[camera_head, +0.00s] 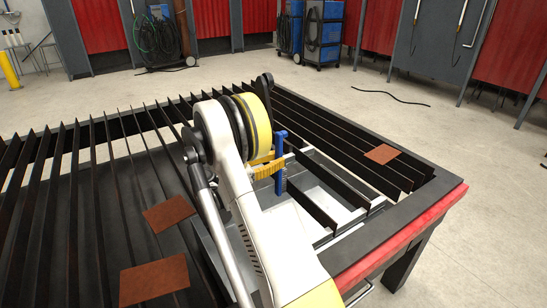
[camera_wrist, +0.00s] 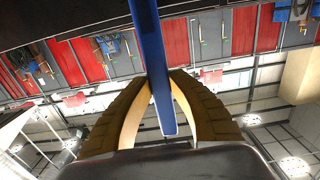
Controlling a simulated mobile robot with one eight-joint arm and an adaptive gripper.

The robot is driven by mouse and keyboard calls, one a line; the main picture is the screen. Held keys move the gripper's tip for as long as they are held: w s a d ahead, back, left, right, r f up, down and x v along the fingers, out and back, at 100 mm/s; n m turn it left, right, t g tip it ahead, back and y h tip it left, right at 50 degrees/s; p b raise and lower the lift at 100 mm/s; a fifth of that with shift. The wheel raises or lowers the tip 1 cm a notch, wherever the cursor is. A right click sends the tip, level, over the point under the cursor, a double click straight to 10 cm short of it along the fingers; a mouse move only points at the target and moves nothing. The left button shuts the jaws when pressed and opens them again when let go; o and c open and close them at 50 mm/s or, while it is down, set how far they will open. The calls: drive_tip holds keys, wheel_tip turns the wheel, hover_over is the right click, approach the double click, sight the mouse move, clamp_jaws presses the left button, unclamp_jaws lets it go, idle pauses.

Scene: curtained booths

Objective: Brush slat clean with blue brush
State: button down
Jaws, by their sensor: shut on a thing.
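A blue brush (camera_head: 280,165) stands upright in the head view, its dark bristles low down beside a slat. My gripper (camera_head: 265,168) is shut on the brush; its yellow fingers show at the handle. In the wrist view the two fingers (camera_wrist: 158,95) close around the blue brush handle (camera_wrist: 150,50), which runs up the middle of the picture. A dark slat (camera_head: 318,200) stands just right of the brush above a grey tray area. I cannot tell whether the bristles touch a slat. My arm hides part of the table behind it.
The slatted table (camera_head: 445,205) has a red front edge. Rusty plates lie on it: one at the right (camera_head: 382,153), two at the left (camera_head: 168,214) (camera_head: 154,281). Welding machines (camera_head: 323,35) and red curtains (camera_head: 101,25) stand at the back. A black cable (camera_head: 390,96) lies on open floor.

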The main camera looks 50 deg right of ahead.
drive_tip(key=shift+s+a, duration=1.85)
drive_tip(key=shift+s, duration=4.2)
drive_tip(key=shift+w+d, duration=1.2)
drive_tip(key=shift+w, duration=2.35)
drive_tip(key=shift+w+d, duration=1.2)
drive_tip(key=shift+w, duration=2.35)
drive_tip(key=shift+s+a, duration=2.25)
drive_tip(key=shift+s, duration=4.9)
drive_tip(key=w+d, duration=0.2)
drive_tip(key=w, duration=0.4)
